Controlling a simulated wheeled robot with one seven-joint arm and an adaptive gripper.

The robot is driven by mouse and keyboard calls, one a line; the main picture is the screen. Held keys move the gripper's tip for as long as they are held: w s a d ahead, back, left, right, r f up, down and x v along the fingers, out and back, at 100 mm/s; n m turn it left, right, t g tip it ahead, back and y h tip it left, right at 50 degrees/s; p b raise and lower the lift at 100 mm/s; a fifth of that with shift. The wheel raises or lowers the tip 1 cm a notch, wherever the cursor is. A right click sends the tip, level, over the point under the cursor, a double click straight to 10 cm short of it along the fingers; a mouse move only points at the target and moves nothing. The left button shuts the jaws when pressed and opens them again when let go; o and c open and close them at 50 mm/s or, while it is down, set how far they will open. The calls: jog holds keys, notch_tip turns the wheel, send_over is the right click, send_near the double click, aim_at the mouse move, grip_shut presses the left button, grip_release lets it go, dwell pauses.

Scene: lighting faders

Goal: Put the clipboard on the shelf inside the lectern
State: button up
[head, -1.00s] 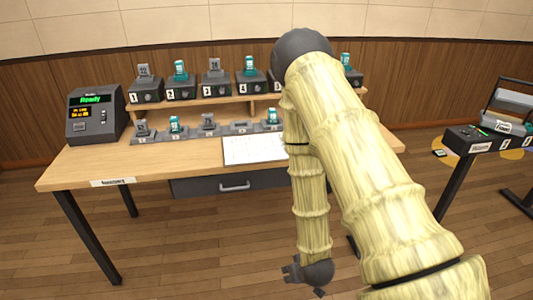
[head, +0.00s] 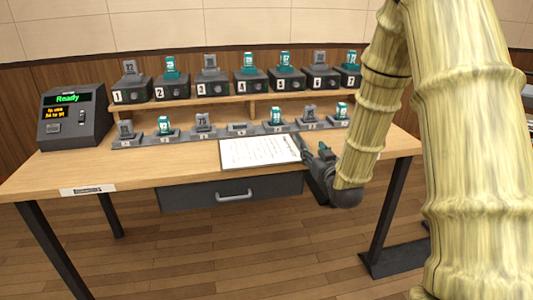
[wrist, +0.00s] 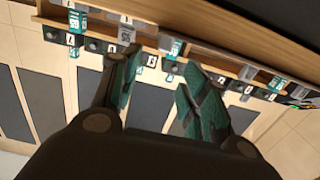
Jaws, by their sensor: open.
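A flat white sheet or board with faint lines of writing (head: 260,152) lies on the desk's front edge in the head view. I cannot tell whether it is the clipboard. No lectern or inside shelf can be made out. My gripper (head: 314,150) is just right of the white sheet, near the desk's front edge. It is open, and nothing shows between its fingers. In the wrist view my gripper's two teal-padded fingers (wrist: 158,70) stand apart; the white sheet does not show there.
The wooden desk (head: 110,170) has a drawer (head: 232,193) below its front edge. Numbered units with teal and grey tags (head: 247,84) stand on a raised shelf, with more tagged holders below. A console reading "Ready" (head: 72,118) stands at the left.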

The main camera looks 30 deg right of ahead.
aim_at(302, 141)
jog(key=x, duration=0.5)
jog(key=shift+w+d, duration=0.2)
jog(key=w, duration=0.2)
jog(key=w+f+b, duration=0.1)
jog(key=w, duration=0.1)
jog(key=shift+w+d+f+b, duration=0.1)
jog(key=shift+d+b, duration=0.15)
jog(key=shift+b, duration=0.05)
jog(key=shift+w+d, duration=0.1)
jog(key=shift+w, duration=0.4)
jog(key=shift+c, duration=0.2)
grip_shut()
